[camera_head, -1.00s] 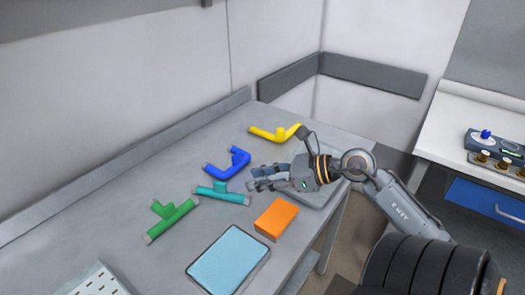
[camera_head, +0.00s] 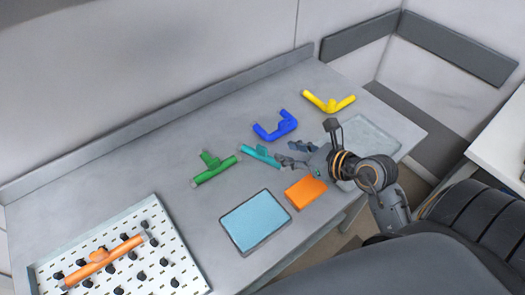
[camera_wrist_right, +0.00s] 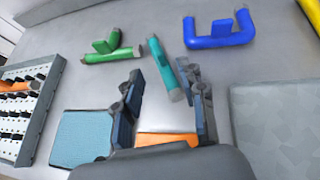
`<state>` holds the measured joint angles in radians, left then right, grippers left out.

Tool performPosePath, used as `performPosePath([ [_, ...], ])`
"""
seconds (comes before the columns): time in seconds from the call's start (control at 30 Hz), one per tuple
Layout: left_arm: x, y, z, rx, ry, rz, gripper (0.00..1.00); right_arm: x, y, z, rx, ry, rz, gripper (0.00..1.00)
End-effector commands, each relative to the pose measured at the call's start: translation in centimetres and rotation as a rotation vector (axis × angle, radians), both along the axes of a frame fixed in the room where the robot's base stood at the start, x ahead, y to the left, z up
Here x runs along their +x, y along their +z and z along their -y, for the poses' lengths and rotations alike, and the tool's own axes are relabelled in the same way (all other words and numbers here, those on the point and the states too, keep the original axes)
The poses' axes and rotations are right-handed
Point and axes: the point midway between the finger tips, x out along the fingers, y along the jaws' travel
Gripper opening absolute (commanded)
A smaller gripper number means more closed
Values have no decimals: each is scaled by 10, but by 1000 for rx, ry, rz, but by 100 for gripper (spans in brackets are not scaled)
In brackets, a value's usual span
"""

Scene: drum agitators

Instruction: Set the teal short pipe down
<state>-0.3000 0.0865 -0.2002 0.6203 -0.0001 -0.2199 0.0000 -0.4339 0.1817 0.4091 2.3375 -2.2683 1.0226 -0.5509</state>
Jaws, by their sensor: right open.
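The teal short pipe (camera_head: 260,155), a tube with a short side branch, appears to lie on the grey bench between the green and blue pipes. My right gripper (camera_head: 283,152) is open at the pipe's right end. In the right wrist view, the teal pipe (camera_wrist_right: 168,68) reaches from beyond the fingertips back to the right finger, with its near end overlapping that finger. The right gripper (camera_wrist_right: 170,85) has its fingers wide apart there. I cannot tell whether the finger touches the pipe. My left gripper is not in view.
A green pipe (camera_head: 214,170), a blue pipe (camera_head: 276,128) and a yellow pipe (camera_head: 330,104) lie on the bench. An orange block (camera_head: 306,192) and a light blue tray (camera_head: 256,222) are in front. A pegboard (camera_head: 190,272) holds an orange pipe (camera_head: 104,262). The bench's back left is clear.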

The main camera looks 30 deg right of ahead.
Motion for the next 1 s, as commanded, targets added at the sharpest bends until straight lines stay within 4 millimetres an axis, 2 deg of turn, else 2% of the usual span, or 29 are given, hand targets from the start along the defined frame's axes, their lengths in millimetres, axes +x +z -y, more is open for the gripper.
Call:
performPosePath([
  [0.1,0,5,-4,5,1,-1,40,16,-7,-5,4,-2,1,41],
  [0.23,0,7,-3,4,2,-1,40,23,-12,-8,0,0,1,41],
  [0.37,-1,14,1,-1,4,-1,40,32,-15,-14,5,-1,-1,41],
  [0.5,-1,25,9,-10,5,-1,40,49,-22,-25,5,1,0,41],
  [0.6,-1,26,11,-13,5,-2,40,60,-31,-28,3,-1,0,41],
  [0.93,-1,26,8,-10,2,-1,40,65,-37,-30,0,0,0,41],
  [1.0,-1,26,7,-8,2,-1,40,65,-37,-30,0,0,0,26],
])
